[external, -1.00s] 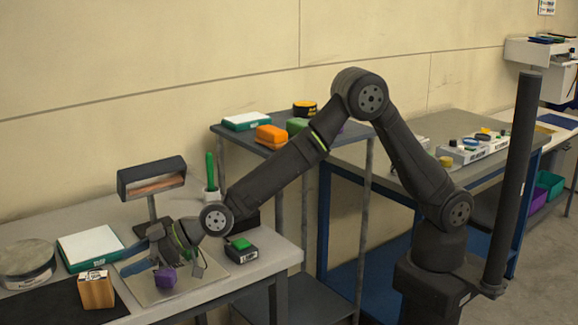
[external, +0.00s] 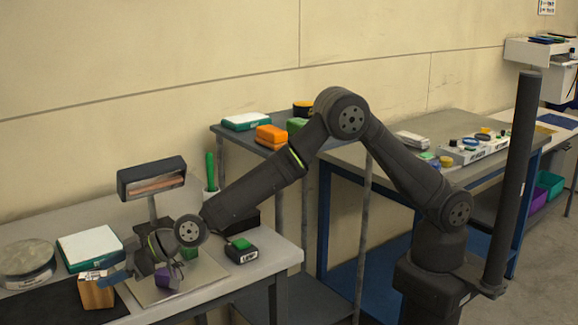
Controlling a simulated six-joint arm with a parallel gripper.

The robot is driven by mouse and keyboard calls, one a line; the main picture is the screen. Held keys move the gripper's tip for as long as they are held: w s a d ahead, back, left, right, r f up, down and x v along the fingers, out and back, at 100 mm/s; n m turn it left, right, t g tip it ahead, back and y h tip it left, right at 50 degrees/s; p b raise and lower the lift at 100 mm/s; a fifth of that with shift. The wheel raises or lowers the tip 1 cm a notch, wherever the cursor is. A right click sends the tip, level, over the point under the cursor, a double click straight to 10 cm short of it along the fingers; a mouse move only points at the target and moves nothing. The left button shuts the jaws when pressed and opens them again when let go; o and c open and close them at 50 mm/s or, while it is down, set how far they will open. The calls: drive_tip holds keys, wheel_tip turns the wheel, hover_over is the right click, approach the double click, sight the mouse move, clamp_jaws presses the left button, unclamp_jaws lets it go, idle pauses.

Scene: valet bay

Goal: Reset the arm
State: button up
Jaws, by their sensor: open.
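My gripper (external: 146,275) is open at the end of my arm, low over the left bench. It hangs above a pale square plate (external: 200,280). A purple object (external: 163,279) shows beside the fingers, partly covered by them; I cannot tell whether they touch it. One finger shows at the left, close in the picture to a wooden block (external: 96,293). A green block (external: 190,253) shows just behind my wrist, partly hidden.
A black box with a green top (external: 241,250) stands right of the plate. A hooded lamp-like stand (external: 152,176) rises behind. A white-topped green box (external: 90,247) and a round tin (external: 26,261) stand left. A shelf holds orange boxes (external: 271,134).

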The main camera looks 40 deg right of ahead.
sight(87, 276)
drive_tip(key=shift+x, duration=3)
drive_tip(key=v, duration=1.1)
drive_tip(key=shift+x, duration=5.5)
drive_tip(key=shift+a+f, duration=0.1)
drive_tip(key=shift+f, duration=0.15)
drive_tip(key=shift+w+r, duration=0.1)
drive_tip(key=shift+r, duration=1.7)
drive_tip(key=w+d+r+m+t+h, duration=0.1)
drive_tip(key=w+d+r, duration=0.1)
drive_tip(key=d, duration=0.4)
drive_tip(key=shift+w+m+t, duration=0.4)
drive_tip(key=shift+w, duration=0.05)
drive_tip(key=shift+d, duration=0.1)
